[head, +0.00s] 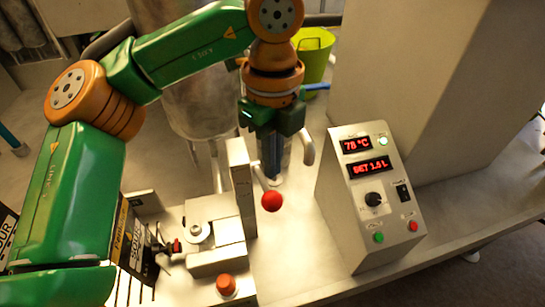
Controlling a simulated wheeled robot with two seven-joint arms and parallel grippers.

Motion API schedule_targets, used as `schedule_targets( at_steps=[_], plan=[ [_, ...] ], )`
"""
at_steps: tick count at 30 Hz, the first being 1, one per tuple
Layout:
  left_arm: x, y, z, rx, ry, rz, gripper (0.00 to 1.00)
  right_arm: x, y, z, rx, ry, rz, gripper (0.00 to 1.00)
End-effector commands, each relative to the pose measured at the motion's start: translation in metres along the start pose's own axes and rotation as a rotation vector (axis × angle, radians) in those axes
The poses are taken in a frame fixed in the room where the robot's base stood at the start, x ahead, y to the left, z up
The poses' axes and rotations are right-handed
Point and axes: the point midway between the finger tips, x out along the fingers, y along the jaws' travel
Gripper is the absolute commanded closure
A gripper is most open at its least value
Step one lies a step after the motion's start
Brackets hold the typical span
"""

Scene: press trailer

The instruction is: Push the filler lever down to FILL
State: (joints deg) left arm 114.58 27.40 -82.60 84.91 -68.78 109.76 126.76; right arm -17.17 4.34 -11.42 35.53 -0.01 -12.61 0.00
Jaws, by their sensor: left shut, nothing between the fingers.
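The filler lever shows as a red ball knob (272,201) on a short thin rod beside an upright pale plate (241,188). No FILL marking can be read from here. My left gripper (273,172) points down just above and behind the knob in the picture, with its dark fingers shut and empty. The fingertips look close to the lever rod, but I cannot tell whether they touch it. The gripper and plate hide part of the rod's mounting. My right gripper is out of view.
A control box (371,200) with red displays reading 78 °C and SET 1.5 L stands right of the lever. A steel tank (203,105) and a lime bucket (315,55) are behind.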

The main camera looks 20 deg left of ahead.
Motion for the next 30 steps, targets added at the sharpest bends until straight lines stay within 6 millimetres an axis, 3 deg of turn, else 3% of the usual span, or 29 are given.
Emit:
schedule_targets(
  at_steps=[30],
  plan=[
    [0.053,0.000,0.000,0.000,0.000,0.001,1.00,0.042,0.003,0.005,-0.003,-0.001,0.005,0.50]
  ],
)
